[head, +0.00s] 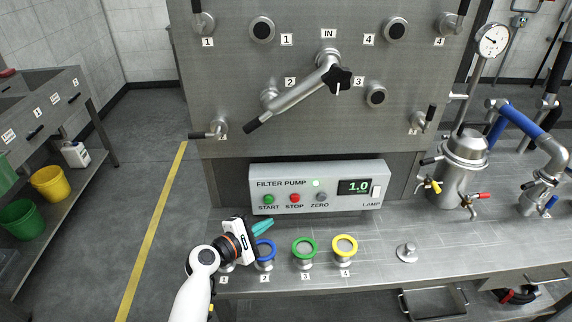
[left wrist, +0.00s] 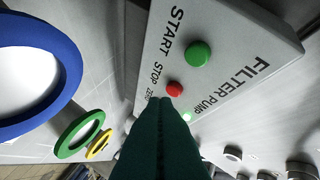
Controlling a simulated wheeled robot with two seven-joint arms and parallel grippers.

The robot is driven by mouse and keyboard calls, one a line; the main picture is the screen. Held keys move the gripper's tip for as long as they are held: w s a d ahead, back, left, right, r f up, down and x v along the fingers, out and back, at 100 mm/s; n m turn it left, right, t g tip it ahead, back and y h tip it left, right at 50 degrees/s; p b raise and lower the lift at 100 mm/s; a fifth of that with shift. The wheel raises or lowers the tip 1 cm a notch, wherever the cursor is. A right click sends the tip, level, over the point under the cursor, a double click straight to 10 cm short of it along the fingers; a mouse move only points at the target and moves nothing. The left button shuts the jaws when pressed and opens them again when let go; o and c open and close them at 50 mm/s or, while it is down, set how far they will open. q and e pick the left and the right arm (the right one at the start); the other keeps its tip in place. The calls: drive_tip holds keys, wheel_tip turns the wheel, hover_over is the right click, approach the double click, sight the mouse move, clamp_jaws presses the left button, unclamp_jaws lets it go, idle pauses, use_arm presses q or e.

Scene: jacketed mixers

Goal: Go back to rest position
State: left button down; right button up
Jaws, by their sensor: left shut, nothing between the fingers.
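My left gripper (head: 262,226) is in the lower middle of the head view, with teal fingers shut and empty. It is above the steel bench, just in front of the filter pump box (head: 318,186) and over the blue-ringed port (head: 265,251). In the left wrist view the shut fingers (left wrist: 162,105) point toward the pump box, with the red stop button (left wrist: 174,89) and green start button (left wrist: 198,54) beyond their tips. Whether the fingertips touch the box cannot be told. The pump display (head: 358,187) reads 1.0 and a green light is lit. My right gripper is not in view.
Green-ringed (head: 304,249) and yellow-ringed (head: 344,247) ports stand right of my gripper. A steel panel (head: 330,120) with valves and a pipe rises behind the box. A steel vessel (head: 462,165) with a gauge stands at the right. Open floor (head: 120,180) lies left.

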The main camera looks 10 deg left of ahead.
use_arm(q)
drive_tip(key=s+f+m+g, duration=0.1)
drive_tip(key=s+m, duration=0.1)
drive_tip(key=s+d+f+m+g, duration=0.1)
drive_tip(key=s+m, duration=0.1)
drive_tip(key=s, duration=0.1)
drive_tip(key=s+d+f+m+g, duration=0.1)
drive_tip(key=s+m, duration=0.2)
drive_tip(key=shift+s+f+g, duration=0.1)
drive_tip(key=shift+f+g, duration=0.05)
drive_tip(key=shift+g, duration=0.15)
drive_tip(key=s+a+m+g+y, duration=0.2)
drive_tip(key=s+m+g+y, duration=0.15)
drive_tip(key=s+m, duration=0.6)
drive_tip(key=s+a+m+g+y, duration=0.3)
drive_tip(key=s+m+y, duration=0.1)
drive_tip(key=s, duration=1)
wheel_tip(320, 180, down, 27)
drive_tip(key=g, duration=0.1)
drive_tip(key=s+a+f+g, duration=0.1)
drive_tip(key=s+a+f, duration=0.1)
drive_tip(key=s+f, duration=1.3)
drive_tip(key=shift+s+a+m, duration=0.35)
drive_tip(key=shift+s, duration=0.7)
